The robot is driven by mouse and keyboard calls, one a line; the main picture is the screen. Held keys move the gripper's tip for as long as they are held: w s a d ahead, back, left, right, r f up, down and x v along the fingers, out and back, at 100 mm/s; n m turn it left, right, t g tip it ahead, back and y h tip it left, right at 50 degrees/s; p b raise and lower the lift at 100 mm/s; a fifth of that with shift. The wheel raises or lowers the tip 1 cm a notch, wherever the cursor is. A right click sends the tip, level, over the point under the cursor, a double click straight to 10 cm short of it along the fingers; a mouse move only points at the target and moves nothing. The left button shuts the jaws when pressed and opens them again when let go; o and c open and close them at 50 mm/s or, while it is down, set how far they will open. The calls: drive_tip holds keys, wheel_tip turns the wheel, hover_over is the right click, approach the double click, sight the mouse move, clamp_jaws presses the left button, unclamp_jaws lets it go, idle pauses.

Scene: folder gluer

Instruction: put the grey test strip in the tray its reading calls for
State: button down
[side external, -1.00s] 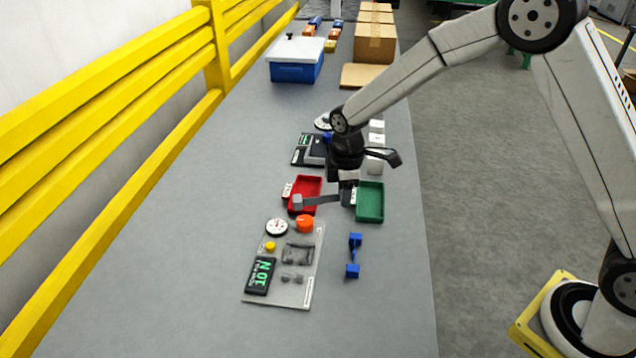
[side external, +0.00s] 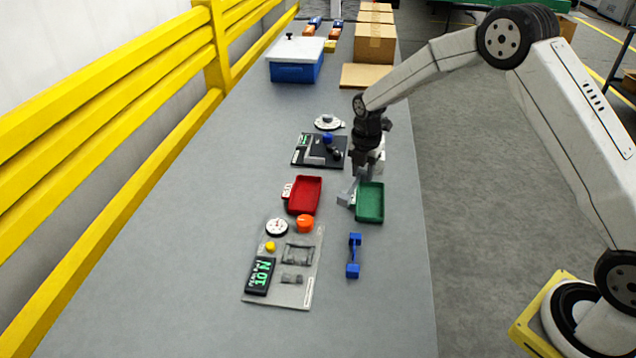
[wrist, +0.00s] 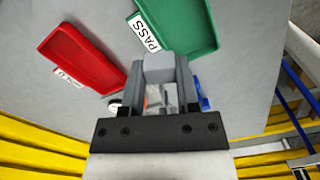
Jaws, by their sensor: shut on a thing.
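My gripper (side external: 363,172) is shut on the grey test strip (side external: 346,198), which hangs tilted with its wide end low, by the left edge of the green tray (side external: 370,203). In the wrist view, the strip (wrist: 158,68) sticks out beyond my gripper (wrist: 158,98). The green tray (wrist: 200,38) has a PASS label (wrist: 145,32). The red tray (side external: 305,195) stands to its left; its label is too small to read surely. Both trays look empty. A display (side external: 259,276) on the grey panel (side external: 293,296) shows green characters, turned sideways and hard to read.
The panel also carries an orange knob (side external: 305,223), a white dial (side external: 277,227) and a yellow button (side external: 270,246). A blue part (side external: 353,256) lies right of it. A black device (side external: 312,150) stands behind the red tray. The table's left side is clear.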

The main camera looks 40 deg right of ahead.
sight(370, 192)
drive_tip(key=shift+w+d+f+n, duration=0.2)
drive_tip(key=shift+d+n, duration=0.55)
drive_tip(key=shift+d, duration=0.1)
drive_tip(key=shift+w+d+f+n, duration=0.25)
drive_tip(key=shift+d+n, duration=0.45)
drive_tip(key=shift+d, duration=0.15)
drive_tip(key=shift+w+d+f+n, duration=0.2)
drive_tip(key=shift+d+n, duration=0.55)
drive_tip(key=shift+d, duration=0.1)
drive_tip(key=shift+f, duration=0.15)
drive_tip(key=shift+f, duration=2.9)
drive_tip(key=shift+c, duration=1.4)
unclamp_jaws()
drive_tip(key=shift+r, duration=0.1)
